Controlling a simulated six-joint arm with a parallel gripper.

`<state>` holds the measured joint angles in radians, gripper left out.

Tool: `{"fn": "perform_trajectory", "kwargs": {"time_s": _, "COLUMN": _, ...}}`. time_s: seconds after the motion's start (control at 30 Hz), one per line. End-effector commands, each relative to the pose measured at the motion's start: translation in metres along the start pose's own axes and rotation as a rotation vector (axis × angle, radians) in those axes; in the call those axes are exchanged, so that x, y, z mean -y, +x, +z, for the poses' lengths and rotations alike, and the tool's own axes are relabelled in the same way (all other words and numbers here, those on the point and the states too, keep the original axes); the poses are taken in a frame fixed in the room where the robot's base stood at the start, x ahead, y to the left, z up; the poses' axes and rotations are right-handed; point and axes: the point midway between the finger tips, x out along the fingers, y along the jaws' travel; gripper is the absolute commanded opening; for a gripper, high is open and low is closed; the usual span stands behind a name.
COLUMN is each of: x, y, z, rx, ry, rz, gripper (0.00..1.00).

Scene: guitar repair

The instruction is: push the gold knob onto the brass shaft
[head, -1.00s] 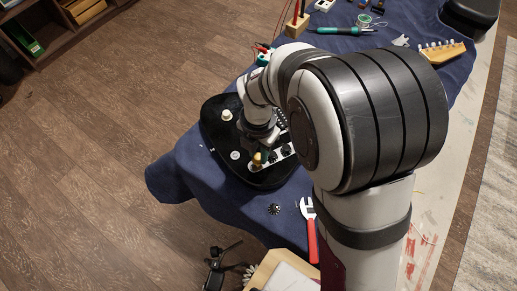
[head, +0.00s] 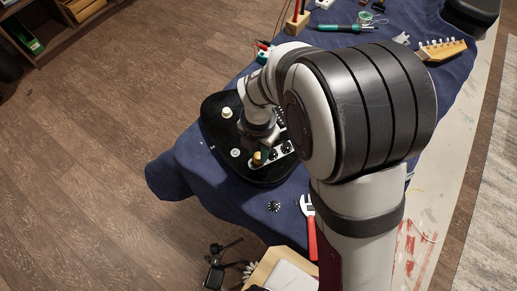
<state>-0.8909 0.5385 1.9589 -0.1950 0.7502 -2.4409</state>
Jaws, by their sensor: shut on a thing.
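The gold knob (head: 257,157) shows in the head view at the lower end of my gripper (head: 261,152), low over the near end of a bright control plate on the black guitar body (head: 258,177). My gripper is shut on the knob, though its fingertips are small and dark here. The brass shaft is not visible; the knob and gripper cover that end of the plate. I cannot tell whether the knob touches the shaft or sits on it.
Two black knobs (head: 280,149) sit on the plate just right of my gripper. A red-handled wrench (head: 311,228) and a small dark round part (head: 274,206) lie on the blue cloth (head: 185,168).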

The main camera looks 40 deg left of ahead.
Motion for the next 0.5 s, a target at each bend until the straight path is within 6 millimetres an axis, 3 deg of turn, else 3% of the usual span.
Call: {"fn": "perform_trajectory", "kwargs": {"time_s": 0.5, "x": 0.0, "y": 0.01, "z": 0.0, "rx": -0.001, "ry": -0.001, "rz": -0.001, "gripper": 0.0}}
